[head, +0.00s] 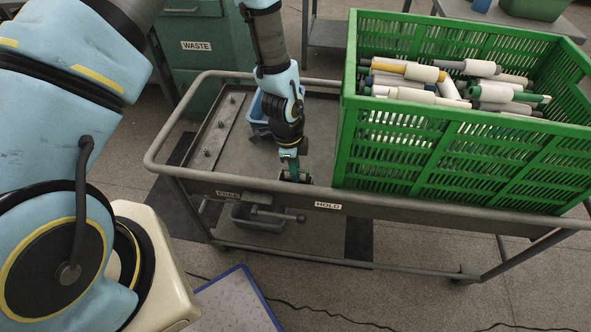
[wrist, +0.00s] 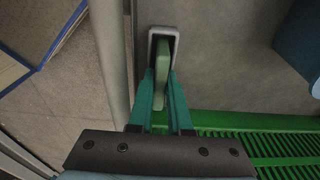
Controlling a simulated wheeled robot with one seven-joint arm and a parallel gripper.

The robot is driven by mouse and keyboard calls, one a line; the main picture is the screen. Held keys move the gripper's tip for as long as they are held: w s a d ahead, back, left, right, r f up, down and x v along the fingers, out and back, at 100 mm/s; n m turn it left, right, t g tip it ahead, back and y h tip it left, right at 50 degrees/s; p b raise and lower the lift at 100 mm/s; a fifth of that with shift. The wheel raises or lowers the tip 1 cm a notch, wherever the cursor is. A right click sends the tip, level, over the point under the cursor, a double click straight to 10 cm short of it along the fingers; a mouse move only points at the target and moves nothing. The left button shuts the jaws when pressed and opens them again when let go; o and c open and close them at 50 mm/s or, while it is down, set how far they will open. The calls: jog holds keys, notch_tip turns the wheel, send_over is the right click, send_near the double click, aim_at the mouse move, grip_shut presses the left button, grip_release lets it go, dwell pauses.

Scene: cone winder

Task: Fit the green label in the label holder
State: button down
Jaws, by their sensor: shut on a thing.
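My gripper (head: 289,157) is low over the cart tray, close to its front rail and left of the green crate. In the wrist view its two teal fingers (wrist: 163,84) are shut on the green label (wrist: 162,58). The label holder (wrist: 164,30) is a grey rectangular frame with a dark opening. The label's far end lies within the outline of that opening, slightly tilted against its sides. I cannot tell how deep it sits. In the head view the holder (head: 305,178) is a small dark shape under the fingers, and the label is mostly hidden.
The green crate (head: 430,150) full of yarn cones stands on the cart, right of my gripper. A blue-grey bin (head: 258,108) is behind the arm. The cart's front rail (head: 400,203) carries a HOLD tag (head: 328,206).

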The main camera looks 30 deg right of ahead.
jog(key=shift+f, duration=0.2)
dwell(0.3)
jog(key=shift+c, duration=1.6)
grip_release()
jog(key=shift+o, duration=0.2)
jog(key=shift+s+a, duration=0.15)
jog(key=shift+r, duration=0.1)
jog(key=shift+r+p, duration=2.65)
jog(key=shift+r, duration=1.35)
jog(key=shift+w, duration=0.2)
